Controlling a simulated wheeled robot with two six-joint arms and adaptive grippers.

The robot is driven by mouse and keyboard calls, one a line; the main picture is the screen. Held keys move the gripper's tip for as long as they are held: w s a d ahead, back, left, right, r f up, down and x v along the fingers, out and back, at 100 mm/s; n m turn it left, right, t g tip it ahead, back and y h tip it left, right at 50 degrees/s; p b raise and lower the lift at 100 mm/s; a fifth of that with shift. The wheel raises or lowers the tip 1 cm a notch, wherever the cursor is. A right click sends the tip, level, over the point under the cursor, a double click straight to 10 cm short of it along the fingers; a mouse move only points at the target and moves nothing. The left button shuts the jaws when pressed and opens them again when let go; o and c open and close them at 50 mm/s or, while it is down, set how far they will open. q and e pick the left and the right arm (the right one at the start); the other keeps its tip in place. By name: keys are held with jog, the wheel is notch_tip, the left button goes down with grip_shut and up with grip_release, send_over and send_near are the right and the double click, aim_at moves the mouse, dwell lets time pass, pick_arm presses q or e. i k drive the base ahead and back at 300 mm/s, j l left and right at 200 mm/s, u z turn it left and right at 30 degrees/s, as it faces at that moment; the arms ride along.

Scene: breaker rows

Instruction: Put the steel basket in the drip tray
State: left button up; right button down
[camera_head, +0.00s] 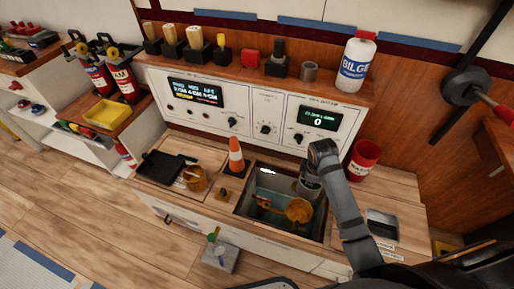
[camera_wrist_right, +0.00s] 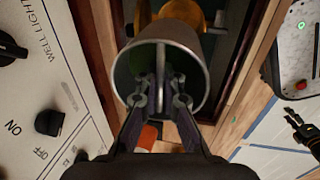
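The steel basket (camera_wrist_right: 195,58) is a round open metal cup with a thin upright bar across its mouth. My right gripper (camera_wrist_right: 161,92) reaches into the mouth, its fingers on either side of the bar, and appears shut on it. In the head view the basket (camera_head: 308,189) hangs below my right gripper (camera_head: 318,165), at the right side of the dark open well. I cannot tell for certain which thing is the drip tray; a flat black tray (camera_head: 160,166) lies left of the well. A small dark claw (camera_wrist_right: 300,128) in the wrist view may be my left gripper; its opening is unclear.
The well (camera_head: 268,182) holds orange-yellow round parts (camera_head: 298,210). An orange cone (camera_head: 236,157) and amber jar (camera_head: 195,178) stand left of it. A red can (camera_head: 364,160) stands right. Behind are a control panel (camera_head: 265,125) and a shelf with a white bottle (camera_head: 356,63).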

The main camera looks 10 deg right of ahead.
aim_at(167, 170)
jog(key=j+u, duration=0.7)
jog(key=u, duration=0.15)
jog(key=i+j, duration=0.2)
jog(key=j, duration=0.2)
jog(key=i+j, duration=0.15)
jog(key=j, duration=0.2)
jog(key=i+j+z, duration=0.1)
jog(key=i+z, duration=0.2)
jog(key=i, duration=0.15)
